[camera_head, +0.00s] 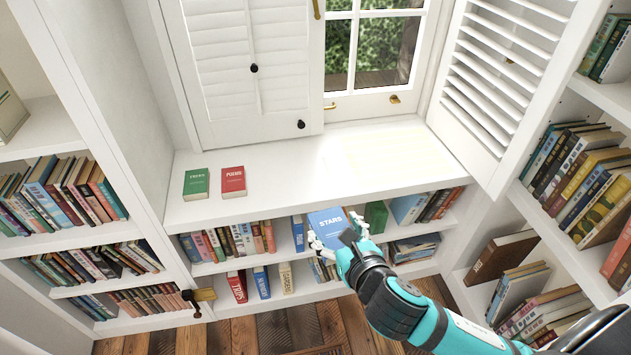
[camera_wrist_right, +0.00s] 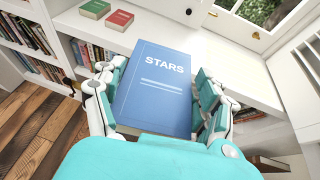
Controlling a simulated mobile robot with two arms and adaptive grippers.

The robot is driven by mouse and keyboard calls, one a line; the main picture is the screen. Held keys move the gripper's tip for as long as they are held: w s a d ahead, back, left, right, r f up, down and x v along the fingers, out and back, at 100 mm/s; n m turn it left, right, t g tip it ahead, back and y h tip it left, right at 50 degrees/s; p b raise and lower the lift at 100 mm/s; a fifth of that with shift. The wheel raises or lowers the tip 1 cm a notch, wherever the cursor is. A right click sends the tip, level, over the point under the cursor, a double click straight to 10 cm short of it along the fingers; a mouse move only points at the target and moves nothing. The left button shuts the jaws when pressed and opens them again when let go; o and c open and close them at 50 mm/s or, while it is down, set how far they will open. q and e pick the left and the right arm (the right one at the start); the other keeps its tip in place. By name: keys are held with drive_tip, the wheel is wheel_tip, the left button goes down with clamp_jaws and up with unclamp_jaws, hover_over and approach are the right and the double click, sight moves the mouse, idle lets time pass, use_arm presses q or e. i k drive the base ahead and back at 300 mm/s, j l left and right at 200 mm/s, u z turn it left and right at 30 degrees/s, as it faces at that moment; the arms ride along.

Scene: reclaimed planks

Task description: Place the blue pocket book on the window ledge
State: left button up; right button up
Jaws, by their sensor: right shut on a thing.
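The blue pocket book (camera_head: 327,222), titled STARS, is in my right gripper (camera_head: 336,240). In the wrist view the fingers of the right gripper (camera_wrist_right: 155,103) are on both sides of the blue book (camera_wrist_right: 158,75), cover facing up. In the head view the book is in front of the shelves below the white window ledge (camera_head: 300,170), near its front edge. Whether it touches the ledge I cannot tell. A green book (camera_head: 196,183) and a red book (camera_head: 233,181) lie on the ledge's left part. My left gripper is not in view.
The ledge is bare from the red book to the right. A white shutter (camera_head: 490,75) stands open over its right end. Bookshelves flank both sides, and shelved books (camera_head: 230,240) fill the space below. A brass latch (camera_head: 200,296) sticks out at lower left.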

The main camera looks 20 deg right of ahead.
sight(275, 172)
drive_tip(key=j+z, duration=0.25)
drive_tip(key=j, duration=0.65)
drive_tip(key=j+z, duration=0.25)
drive_tip(key=j, duration=0.65)
drive_tip(key=i+j+z, duration=0.15)
drive_tip(key=i+j, duration=0.15)
drive_tip(key=i+j+z, duration=0.2)
drive_tip(key=j, duration=0.3)
drive_tip(key=i+j+z, duration=0.15)
drive_tip(key=i+j, duration=0.2)
drive_tip(key=j, duration=0.15)
drive_tip(key=i+j, duration=0.25)
drive_tip(key=i+z, duration=0.05)
drive_tip(key=i, duration=0.1)
